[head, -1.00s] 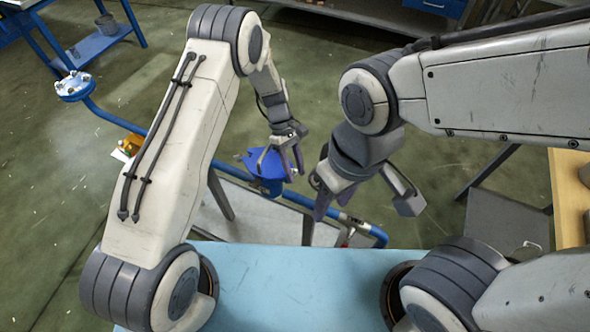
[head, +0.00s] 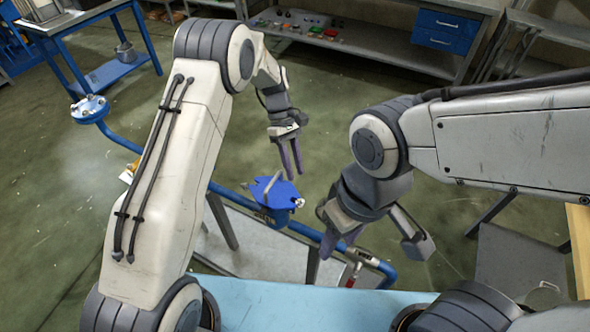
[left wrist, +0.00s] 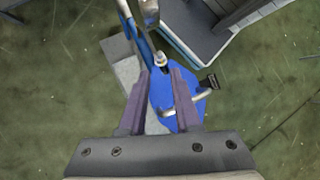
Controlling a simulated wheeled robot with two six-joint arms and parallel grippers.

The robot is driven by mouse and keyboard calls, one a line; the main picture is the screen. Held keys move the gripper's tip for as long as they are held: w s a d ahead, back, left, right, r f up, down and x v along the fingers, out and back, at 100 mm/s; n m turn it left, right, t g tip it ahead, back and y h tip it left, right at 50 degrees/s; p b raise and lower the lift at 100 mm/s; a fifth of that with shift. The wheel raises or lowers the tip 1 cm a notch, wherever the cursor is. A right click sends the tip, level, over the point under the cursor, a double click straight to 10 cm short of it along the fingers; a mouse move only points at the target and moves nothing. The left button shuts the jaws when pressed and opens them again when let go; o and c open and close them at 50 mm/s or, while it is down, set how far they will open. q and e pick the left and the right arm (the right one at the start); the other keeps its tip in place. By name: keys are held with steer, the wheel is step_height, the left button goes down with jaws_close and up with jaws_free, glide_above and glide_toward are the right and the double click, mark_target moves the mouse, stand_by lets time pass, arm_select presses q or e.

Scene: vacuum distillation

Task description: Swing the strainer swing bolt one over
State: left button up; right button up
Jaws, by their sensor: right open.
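The blue strainer (head: 276,194) stands on the blue pipe, its lid facing up with a grey bar handle (head: 271,182) across it. A pale swing bolt (head: 299,203) shows at the lid's right edge. My left gripper (head: 291,172) is open and empty, just above and behind the lid, fingers pointing down. In the left wrist view the blue lid (left wrist: 181,84) shows between and beyond the fingers (left wrist: 160,88), with a bolt with a light nut (left wrist: 160,58) at its far edge. My right gripper (head: 334,243) is open and empty, to the right of the strainer.
The blue pipe (head: 228,193) runs from a flange (head: 90,108) at left to a red-handled valve (head: 350,275) at right. A light blue surface (head: 300,306) lies in front. A workbench with drawers (head: 440,35) stands behind.

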arm_select(q)
steer(key=shift+s+d, duration=0.1)
jaws_close()
steer(key=n+t+y+p, duration=0.55)
steer(key=n+p, duration=0.35)
steer(key=n, duration=2.6)
glide_toward(298, 204)
steer(key=d+p+x, duration=0.1)
steer(key=x, duration=0.6)
steer(key=shift+s+d+f+g+p, duration=0.25)
steer(key=shift+d+f+g+p, duration=0.15)
steer(key=shift+d, duration=0.25)
